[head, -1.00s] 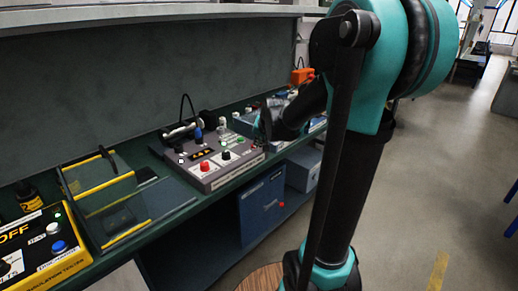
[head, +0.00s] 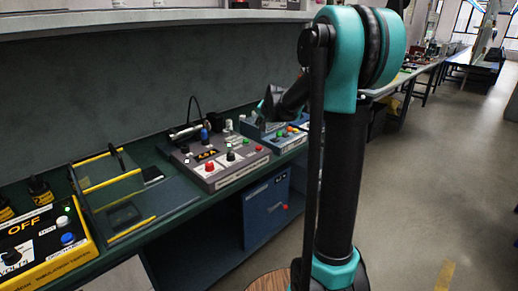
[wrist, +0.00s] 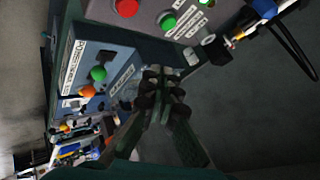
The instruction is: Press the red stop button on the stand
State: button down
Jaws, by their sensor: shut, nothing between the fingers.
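A grey control box (head: 222,184) stands on the bench. It has a red button (head: 209,167) at its front left and another red button (head: 260,148) near its right end. In the wrist view a red button (wrist: 127,8) shows at the top edge beside a green one (wrist: 167,22); the labels are too blurred to tell which is the stop. My gripper (head: 266,112) is over the right side of the bench, above the seam between the grey box and a blue box. Its fingertips (wrist: 163,84) are shut and empty, apart from the buttons.
A blue box (head: 284,143) with green and orange buttons stands right of the grey box. A dark cable rises behind the grey box. A yellow panel (head: 85,254) and a yellow-edged tray lie left. A blue cabinet (head: 265,208) is below. The floor at right is clear.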

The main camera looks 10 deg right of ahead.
aim_at(260, 148)
jog(key=shift+f, duration=4.15)
jog(key=shift+f, duration=0.15)
jog(key=shift+f, duration=0.25)
jog(key=shift+f, duration=0.6)
jog(key=shift+r, duration=1)
jog(key=shift+r, duration=0.1)
jog(key=shift+r, duration=2.45)
